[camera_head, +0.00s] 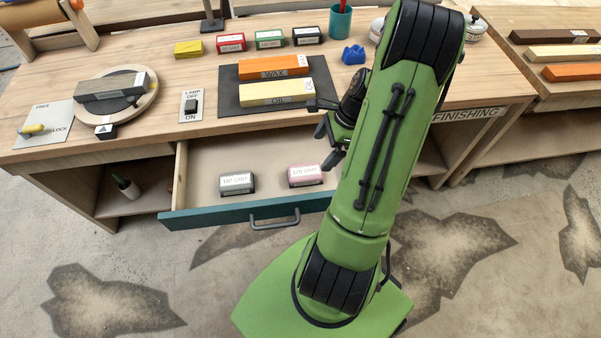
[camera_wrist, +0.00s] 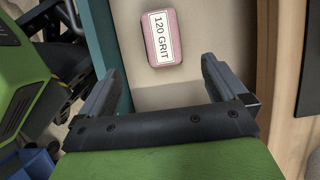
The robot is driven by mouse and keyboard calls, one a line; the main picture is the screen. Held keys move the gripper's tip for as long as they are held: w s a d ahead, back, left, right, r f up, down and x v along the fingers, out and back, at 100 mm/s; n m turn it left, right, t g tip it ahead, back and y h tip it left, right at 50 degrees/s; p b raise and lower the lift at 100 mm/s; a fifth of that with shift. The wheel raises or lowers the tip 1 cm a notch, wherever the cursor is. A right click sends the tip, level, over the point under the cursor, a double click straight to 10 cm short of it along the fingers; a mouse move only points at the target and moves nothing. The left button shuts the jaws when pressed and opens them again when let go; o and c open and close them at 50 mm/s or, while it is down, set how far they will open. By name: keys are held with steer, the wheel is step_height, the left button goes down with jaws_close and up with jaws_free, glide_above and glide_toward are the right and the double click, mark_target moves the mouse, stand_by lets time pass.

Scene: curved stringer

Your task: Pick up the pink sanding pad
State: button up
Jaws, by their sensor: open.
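The pink sanding pad (camera_head: 305,175) lies in the open drawer (camera_head: 205,208), in the right half of the part I can see. Its white label reads 120 GRIT. In the wrist view the pink pad (camera_wrist: 163,37) lies beyond my fingertips, roughly in line with the gap between them. My gripper (camera_wrist: 155,75) is open and empty, apart from the pad. In the head view my gripper (camera_head: 325,118) is above the drawer's back right, partly hidden by my green arm.
A grey 180 GRIT pad (camera_head: 237,184) lies left of the pink one in the drawer. The teal drawer front (camera_head: 250,214) and the tabletop edge bound the space. Bare drawer floor surrounds both pads.

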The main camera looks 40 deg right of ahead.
mark_target(307, 171)
steer(key=b+x, duration=0.2)
steer(key=x, duration=0.4)
steer(key=b+x, duration=0.2)
steer(key=x, duration=0.4)
steer(key=shift+w+d+f, duration=0.1)
steer(key=shift+d+f, duration=0.1)
steer(key=shift+r, duration=0.1)
steer(key=shift+c, duration=0.5)
steer(key=c, duration=1)
